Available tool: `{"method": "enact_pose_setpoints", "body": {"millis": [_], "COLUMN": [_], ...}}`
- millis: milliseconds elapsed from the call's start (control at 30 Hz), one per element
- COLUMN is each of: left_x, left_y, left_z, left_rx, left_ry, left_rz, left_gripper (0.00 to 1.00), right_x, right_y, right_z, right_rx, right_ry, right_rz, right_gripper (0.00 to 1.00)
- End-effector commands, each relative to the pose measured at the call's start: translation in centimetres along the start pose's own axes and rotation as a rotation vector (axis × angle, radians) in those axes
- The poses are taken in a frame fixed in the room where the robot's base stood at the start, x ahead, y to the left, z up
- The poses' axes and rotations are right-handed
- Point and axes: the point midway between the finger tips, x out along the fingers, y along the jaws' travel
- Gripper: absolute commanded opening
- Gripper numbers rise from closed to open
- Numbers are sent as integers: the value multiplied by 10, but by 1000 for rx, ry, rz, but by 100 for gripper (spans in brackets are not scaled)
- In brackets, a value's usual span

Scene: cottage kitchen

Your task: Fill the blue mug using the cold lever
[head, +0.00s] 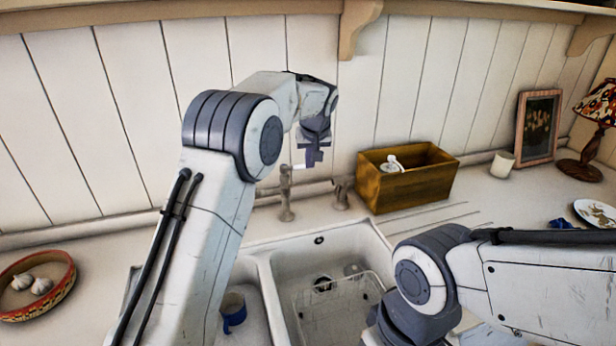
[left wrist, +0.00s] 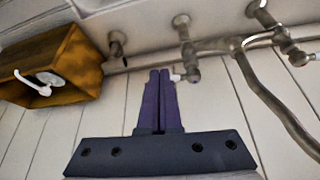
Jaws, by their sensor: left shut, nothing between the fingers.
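The blue mug (head: 234,318) stands in the left basin of the sink in the head view, partly hidden behind my left arm. The tap (head: 287,197) rises behind the sink; its curved spout (left wrist: 272,98) shows in the left wrist view. A lever with a white tip (left wrist: 191,74) is right beside my left fingertips; I cannot tell whether they touch. I see no hot or cold mark. My left gripper (head: 313,158) is shut and empty, above and beside the tap; its purple fingers also show in the left wrist view (left wrist: 158,75). My right gripper's fingers are not visible.
A wooden box (head: 405,186) with a white-handled thing stands right of the tap. The right basin (head: 342,243) holds a wire rack. A bowl of garlic (head: 60,290) is at far left. A cream cup (head: 502,164), picture frame (head: 537,127) and lamp (head: 583,168) stand at right.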

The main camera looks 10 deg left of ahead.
Motion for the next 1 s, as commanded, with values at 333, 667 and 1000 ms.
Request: {"method": "enact_pose_setpoints", "body": {"millis": [333,667,1000], "left_x": [-32,-1,71], "left_y": [-6,-9,-9], "left_z": [1,5,5], "left_rx": [-12,-18,-18], "left_ry": [-4,-6,-6], "left_rz": [-8,-12,-12], "left_gripper": [0,0,0], "right_x": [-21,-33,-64], "right_y": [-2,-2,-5], "right_z": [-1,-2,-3], "right_rx": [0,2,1], "right_ry": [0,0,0], "right_rz": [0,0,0], "right_gripper": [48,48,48]}}
